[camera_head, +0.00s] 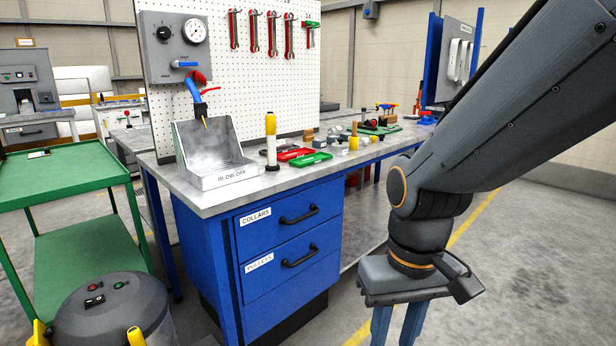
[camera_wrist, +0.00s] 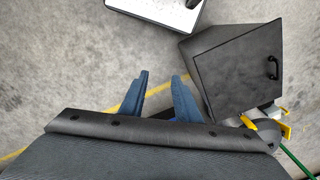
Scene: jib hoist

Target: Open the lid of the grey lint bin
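The grey bin, a dark box with a flat lid (camera_wrist: 238,65), is at the right of the wrist view. The lid looks shut, and a black handle (camera_wrist: 272,68) sits near its right edge. I cannot make out this bin in the head view. My gripper (camera_head: 396,330) points down at the bottom of the head view, its blue fingers apart with nothing between them. In the wrist view my gripper (camera_wrist: 160,95) is left of the bin, clear of the lid and handle.
A blue workbench (camera_head: 280,245) with drawers stands left of my arm. A green cart (camera_head: 70,165) and a round grey drum (camera_head: 115,310) with yellow parts are farther left. A white-edged box (camera_wrist: 160,8) is at the wrist view's top. Bare floor lies around my gripper.

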